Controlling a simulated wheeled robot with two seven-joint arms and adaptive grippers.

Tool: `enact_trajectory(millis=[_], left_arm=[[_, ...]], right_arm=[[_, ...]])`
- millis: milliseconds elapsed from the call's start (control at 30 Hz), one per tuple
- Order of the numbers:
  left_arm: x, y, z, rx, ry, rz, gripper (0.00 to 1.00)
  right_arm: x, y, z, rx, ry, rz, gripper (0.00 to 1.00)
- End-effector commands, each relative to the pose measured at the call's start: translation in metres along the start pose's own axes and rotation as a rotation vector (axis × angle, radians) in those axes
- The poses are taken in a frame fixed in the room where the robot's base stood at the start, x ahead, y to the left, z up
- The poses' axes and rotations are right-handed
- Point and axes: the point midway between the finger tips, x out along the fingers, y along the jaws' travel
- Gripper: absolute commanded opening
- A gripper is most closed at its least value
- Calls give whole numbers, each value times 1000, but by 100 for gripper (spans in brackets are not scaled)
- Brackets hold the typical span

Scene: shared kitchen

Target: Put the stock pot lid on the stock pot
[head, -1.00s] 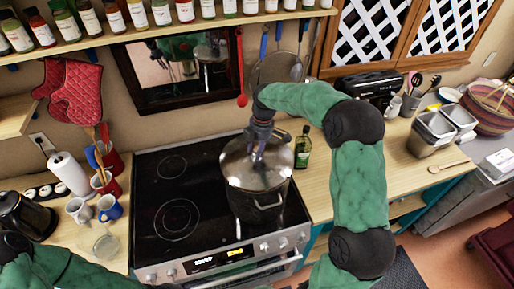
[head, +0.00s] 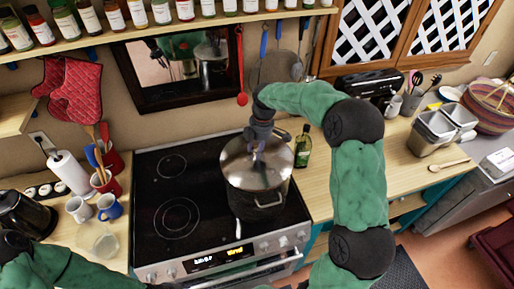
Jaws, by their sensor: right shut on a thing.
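The stock pot (head: 258,203) is a dark pot standing on the right side of the black glass stovetop. The shiny stock pot lid (head: 238,172) lies over the pot's mouth, and its rim looks level with the pot's top; whether it is fully seated I cannot tell. My right gripper (head: 258,154) reaches down from above and is shut on the lid near its middle; the fingers partly hide the knob. My left arm comes in at the lower left corner, and its gripper is out of view.
A green bottle (head: 303,147) stands close to the pot's right on the wooden counter. Mugs (head: 110,207), a glass jar (head: 98,241) and a black kettle (head: 25,214) stand left of the stove. The left half of the stovetop (head: 172,192) is clear.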

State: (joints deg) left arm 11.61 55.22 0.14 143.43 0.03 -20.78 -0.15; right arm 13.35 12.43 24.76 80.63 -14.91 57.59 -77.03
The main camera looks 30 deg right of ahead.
Motion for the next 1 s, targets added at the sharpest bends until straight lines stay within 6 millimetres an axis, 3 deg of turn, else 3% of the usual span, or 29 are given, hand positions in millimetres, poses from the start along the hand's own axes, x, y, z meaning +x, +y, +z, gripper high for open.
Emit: enact_trajectory(millis=[533, 567, 633, 667, 1000], left_arm=[[4, -2, 0, 0, 0, 0, 40], [4, -2, 0, 0, 0, 0, 40], [4, -1, 0, 0, 0, 0, 40], [4, -1, 0, 0, 0, 0, 40], [4, -2, 0, 0, 0, 0, 40]], right_arm=[[6, 0, 1, 0, 0, 2, 0], [6, 0, 1, 0, 0, 2, 41], [6, 0, 1, 0, 0, 2, 61], [6, 0, 1, 0, 0, 2, 66], [7, 0, 1, 0, 0, -1, 66]])
